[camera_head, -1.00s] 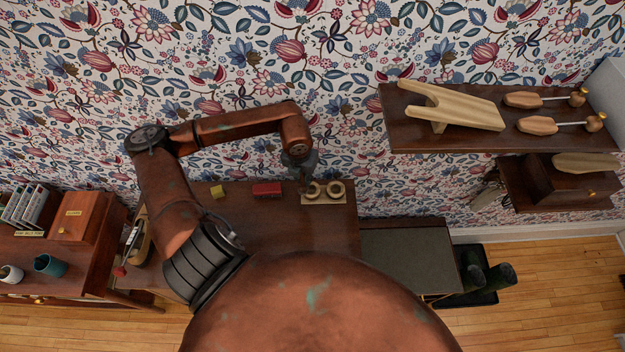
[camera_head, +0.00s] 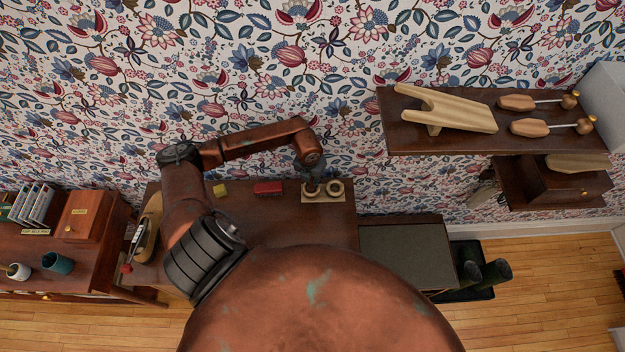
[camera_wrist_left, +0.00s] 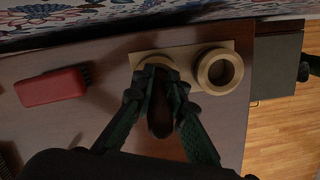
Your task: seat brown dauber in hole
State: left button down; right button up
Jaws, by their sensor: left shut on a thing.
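The hole block (camera_head: 336,198) is a pale board with two raised wooden rings on the dark table; it also shows in the left wrist view (camera_wrist_left: 191,47). Its right ring (camera_wrist_left: 219,71) is empty. My left gripper (camera_head: 311,184) is over the left ring (camera_wrist_left: 152,60). In the left wrist view its green fingers (camera_wrist_left: 157,84) are shut on the brown dauber (camera_wrist_left: 160,118), whose dark brown body shows between them. The dauber's far end is hidden by the fingers, so I cannot tell whether it is inside the ring. My right gripper is not in view.
A red brush (camera_head: 268,188) and a yellow block (camera_head: 220,190) lie on the table (camera_head: 285,225) left of the board. The patterned wall is close behind. A shelf (camera_head: 440,140) with a bootjack and shoe trees hangs at the upper right.

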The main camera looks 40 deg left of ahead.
aim_at(311, 189)
pick_arm(q)
jog(key=shift+f, duration=0.15)
jog(key=c, duration=1.9)
grip_release()
jog(key=shift+c, duration=0.2)
jog(key=shift+r, duration=0.6)
jog(key=r+b, duration=0.1)
jog(key=r, duration=0.2)
jog(key=s+r+b, duration=0.1)
jog(key=r, duration=0.2)
jog(key=r+b, duration=0.1)
jog(key=r, duration=0.3)
jog(key=shift+s+d+r, duration=0.1)
jog(key=shift+s+d, duration=0.15)
jog(key=shift+r, duration=0.4)
